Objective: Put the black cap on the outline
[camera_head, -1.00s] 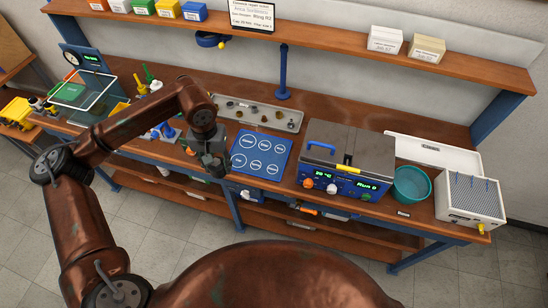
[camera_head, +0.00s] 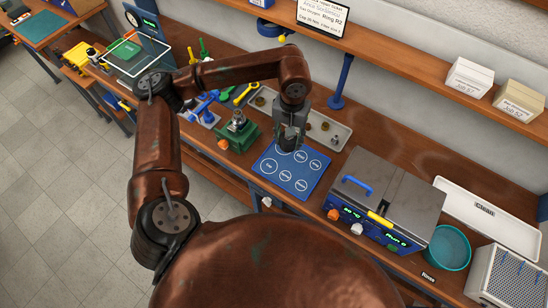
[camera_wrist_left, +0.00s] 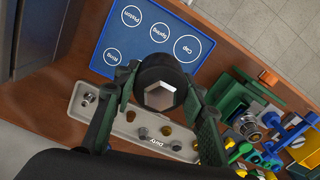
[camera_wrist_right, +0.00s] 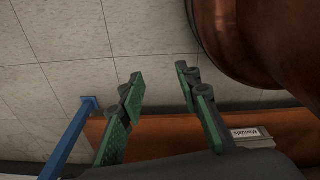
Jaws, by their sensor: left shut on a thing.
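My left gripper (camera_head: 290,142) is over the far edge of the blue mat (camera_head: 305,187). In the left wrist view my left gripper (camera_wrist_left: 160,98) is shut on the black cap (camera_wrist_left: 158,72), a dark round part with a bright hexagonal top. The mat (camera_wrist_left: 112,75) has white circles with labels. The outline marked Cap (camera_wrist_left: 187,48) is bare, and the held cap appears beside it. The cap's height above the mat cannot be told. My right gripper (camera_wrist_right: 160,85) is open and empty in the right wrist view, away from the mat.
A pale tray marked Dirty (camera_wrist_left: 150,140) with several small parts lies beside the mat. A green fixture (camera_head: 237,135) stands left of the mat. A grey and blue bath unit (camera_head: 385,200) stands to its right, with a teal bucket (camera_head: 447,248) beyond.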

